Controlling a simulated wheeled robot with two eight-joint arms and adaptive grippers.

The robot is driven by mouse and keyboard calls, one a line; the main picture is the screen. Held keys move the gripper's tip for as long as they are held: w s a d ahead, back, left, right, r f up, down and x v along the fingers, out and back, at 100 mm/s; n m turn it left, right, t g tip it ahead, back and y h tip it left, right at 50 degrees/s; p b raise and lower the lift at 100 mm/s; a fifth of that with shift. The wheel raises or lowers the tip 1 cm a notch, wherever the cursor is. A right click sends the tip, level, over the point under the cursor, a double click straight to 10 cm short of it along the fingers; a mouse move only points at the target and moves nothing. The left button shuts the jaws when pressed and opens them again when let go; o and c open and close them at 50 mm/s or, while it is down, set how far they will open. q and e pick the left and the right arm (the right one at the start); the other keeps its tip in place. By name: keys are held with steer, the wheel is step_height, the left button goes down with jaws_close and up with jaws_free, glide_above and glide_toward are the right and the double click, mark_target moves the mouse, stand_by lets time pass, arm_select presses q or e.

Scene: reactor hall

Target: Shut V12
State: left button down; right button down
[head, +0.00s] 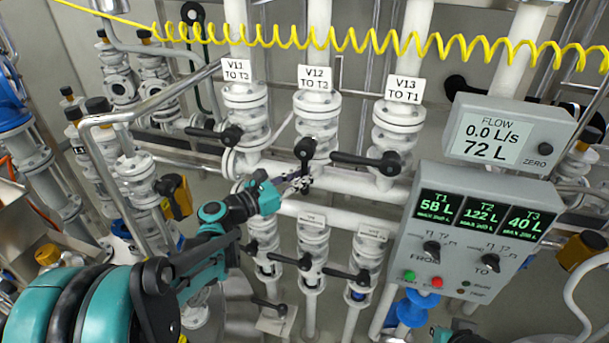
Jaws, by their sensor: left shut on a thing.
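The V12 valve (318,118) is the middle one of three white flanged valves on vertical pipes, under the label "V12 TO T2" (315,77). Its black lever handle (305,152) points down and towards me, roughly along the pipe. My left gripper (301,183) reaches in from the lower left and is shut on the lower end of this handle. The fingertips are small and partly merge with the dark handle.
The V11 handle (207,133) and V13 handle (362,160) lie crosswise, close on either side. The flow meter (509,137) reads 0.0 L/s and 72 L. The control panel (466,250) stands at right. Lower valves and pipes crowd below; a yellow coiled hose (350,40) crosses above.

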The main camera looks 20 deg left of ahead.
arm_select(q)
steer(key=a+r+m+g+y+p, duration=0.3)
steer(key=a+r+m+y+p, duration=0.4)
steer(key=m+y+p, duration=0.3)
steer(key=shift+w+a+r+m+p, duration=0.3)
steer(key=shift+m+p, duration=0.3)
steer(key=shift+p, duration=1.8)
steer(key=shift+d, duration=0.1)
steer(key=c, duration=1.4)
jaws_free()
steer(key=shift+s, duration=0.1)
